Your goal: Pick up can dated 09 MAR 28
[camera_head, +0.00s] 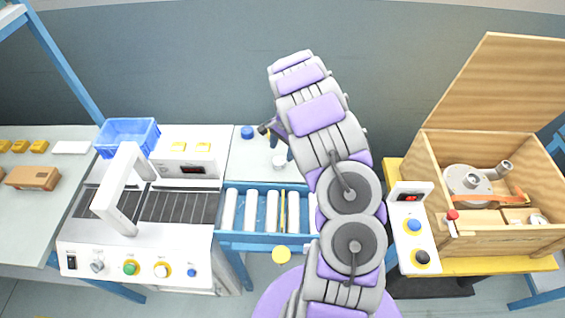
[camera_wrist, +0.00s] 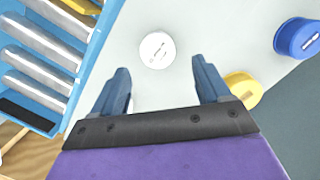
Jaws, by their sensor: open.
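My gripper (camera_wrist: 161,66) is open and empty, pointing down over the pale bench top. In the wrist view a white can (camera_wrist: 157,50) with a small dark mark on its lid stands just beyond the gap between the fingertips. A yellow can (camera_wrist: 243,88) is right of the right finger, partly hidden by it. The head view also shows the blue can (camera_head: 247,131) and white can (camera_head: 279,162) near my gripper (camera_head: 280,147). No date is readable on any can.
A blue roller conveyor (camera_head: 262,241) runs in front of the cans. A sealing machine (camera_head: 135,240) stands left with a blue bin (camera_head: 128,134) behind it. An open wooden crate (camera_head: 500,246) and a button box (camera_head: 412,240) stand right. A wall is behind.

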